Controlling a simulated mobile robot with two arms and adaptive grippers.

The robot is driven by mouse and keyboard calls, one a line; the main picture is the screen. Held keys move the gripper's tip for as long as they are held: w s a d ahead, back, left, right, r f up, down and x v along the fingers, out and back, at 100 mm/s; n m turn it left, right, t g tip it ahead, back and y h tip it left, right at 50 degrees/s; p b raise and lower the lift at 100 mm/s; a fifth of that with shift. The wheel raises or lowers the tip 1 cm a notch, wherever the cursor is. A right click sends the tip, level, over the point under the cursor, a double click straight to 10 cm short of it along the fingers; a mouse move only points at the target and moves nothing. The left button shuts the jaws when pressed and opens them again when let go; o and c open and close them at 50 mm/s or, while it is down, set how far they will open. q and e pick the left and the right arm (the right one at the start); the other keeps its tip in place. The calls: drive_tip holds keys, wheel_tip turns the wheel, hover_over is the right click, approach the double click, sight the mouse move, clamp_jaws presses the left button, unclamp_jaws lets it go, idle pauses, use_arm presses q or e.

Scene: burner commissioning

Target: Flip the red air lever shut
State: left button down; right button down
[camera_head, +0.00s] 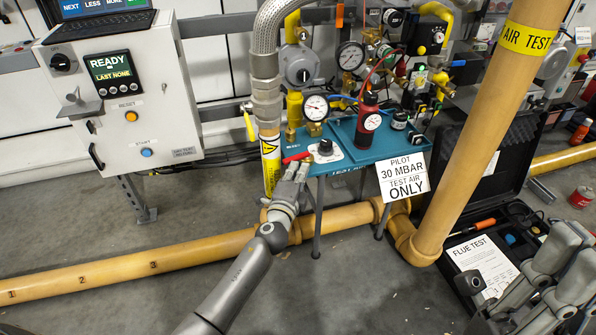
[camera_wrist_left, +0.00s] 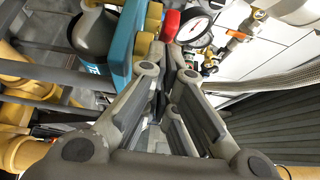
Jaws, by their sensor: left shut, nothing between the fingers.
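The red air lever (camera_head: 297,157) sits at the left front edge of the teal test-air table (camera_head: 345,165). It also shows in the left wrist view as a red end (camera_wrist_left: 170,22), just beyond my fingertips, next to brass fittings. My left gripper (camera_head: 297,168) is shut and empty, right below the lever; in the wrist view its fingers (camera_wrist_left: 172,62) point at it. I cannot tell whether they touch. The lever's far end and pivot are partly hidden. My right gripper (camera_head: 550,275) is at the lower right, away from the table; its fingertips are unclear.
The table carries a black knob (camera_head: 325,147), a red cylinder with a gauge (camera_head: 367,125) and a pilot sign (camera_head: 404,176). A braided hose and pipe (camera_head: 267,95) stand close left of the lever. A thick tan pipe (camera_head: 480,130) rises at right.

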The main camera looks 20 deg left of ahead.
use_arm(q)
drive_tip(key=shift+a, duration=0.15)
drive_tip(key=shift+w+a+r, duration=0.1)
drive_tip(key=shift+w+a, duration=0.15)
drive_tip(key=shift+a, duration=0.3)
drive_tip(key=shift+w+a, duration=0.25)
drive_tip(key=shift+a, duration=0.3)
